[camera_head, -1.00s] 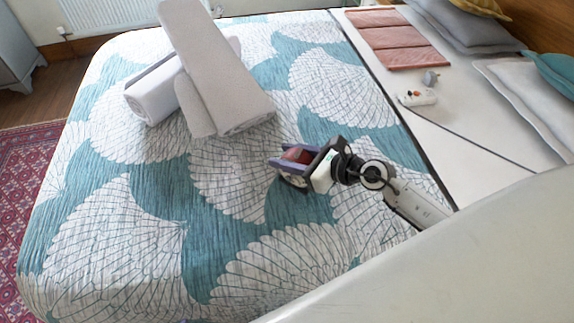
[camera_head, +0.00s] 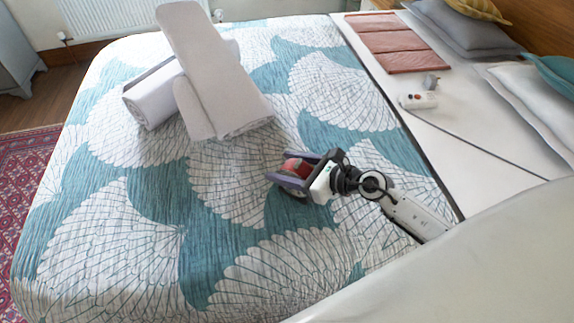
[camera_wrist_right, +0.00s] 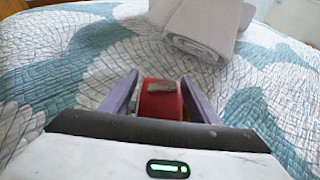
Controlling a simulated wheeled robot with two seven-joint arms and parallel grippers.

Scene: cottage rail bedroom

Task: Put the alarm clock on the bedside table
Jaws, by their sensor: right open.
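The red alarm clock (camera_head: 296,168) is on the patterned bedspread, between the purple fingers of my right gripper (camera_head: 277,168). The right gripper is open, with one finger on each side of the clock. In the right wrist view the clock (camera_wrist_right: 161,103) shows as a red body with a grey part on top, between the two fingers (camera_wrist_right: 158,80). Whether either finger touches it I cannot tell. The gripper hides the clock's lower part. My left gripper is not in view. No bedside table can be made out for sure.
Rolled pale towels (camera_head: 215,85) lie on the bed beyond the gripper. A white device with coloured buttons (camera_head: 418,100), folded pink cloth (camera_head: 398,42) and pillows (camera_head: 470,35) are at the right. A grey-blue cabinet (camera_head: 15,55) stands far left. The bedspread's left part is clear.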

